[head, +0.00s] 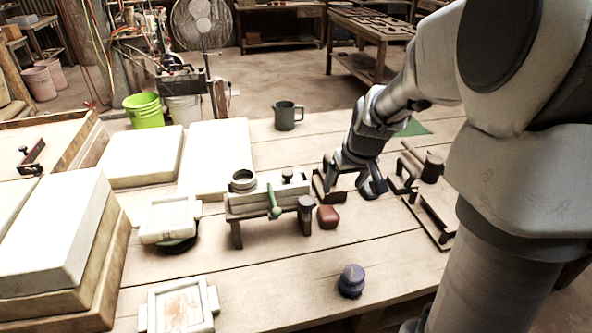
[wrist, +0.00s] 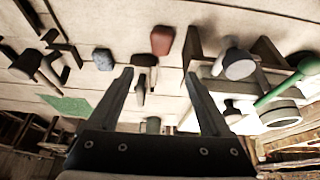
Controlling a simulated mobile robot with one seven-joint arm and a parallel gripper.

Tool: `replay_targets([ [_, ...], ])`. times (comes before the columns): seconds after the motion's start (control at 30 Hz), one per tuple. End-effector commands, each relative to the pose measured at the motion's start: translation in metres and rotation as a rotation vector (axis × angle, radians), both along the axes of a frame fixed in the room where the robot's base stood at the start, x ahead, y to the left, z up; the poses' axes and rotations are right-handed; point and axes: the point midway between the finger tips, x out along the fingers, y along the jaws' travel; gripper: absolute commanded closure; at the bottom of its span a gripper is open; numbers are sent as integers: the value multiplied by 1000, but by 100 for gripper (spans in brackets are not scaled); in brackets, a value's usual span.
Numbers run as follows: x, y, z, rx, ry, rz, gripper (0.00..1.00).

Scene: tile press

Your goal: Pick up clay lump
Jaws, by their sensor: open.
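The clay lump (head: 328,217) is a small reddish-brown block. It sits on the plank table just right of the press with the green lever (head: 274,200). In the wrist view the clay lump (wrist: 162,40) shows beyond my fingertips, roughly in line with the gap between them. My gripper (wrist: 159,74) is open, with nothing held between its fingers. In the head view my gripper (head: 346,180) is above the table, behind and slightly right of the lump; its fingertips are hard to make out there.
A blue-grey block (head: 374,189) and dark wooden tools (head: 408,178) lie right of the lump. A purple knobbed object (head: 351,281) stands in front. A mug (head: 288,116) is at the back. Pale slabs (head: 218,158) and framed moulds (head: 180,305) are left.

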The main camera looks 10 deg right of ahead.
Motion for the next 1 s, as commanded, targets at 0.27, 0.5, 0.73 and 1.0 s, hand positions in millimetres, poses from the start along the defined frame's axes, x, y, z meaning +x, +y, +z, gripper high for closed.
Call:
replay_targets([
  [0.27, 12, 2, -37, 12, 11, 9, 18],
  [0.5, 33, 2, -86, 11, 11, 9, 18],
  [0.73, 44, 2, -111, 11, 9, 8, 18],
  [1.0, 54, 1, -137, 11, 10, 9, 18],
])
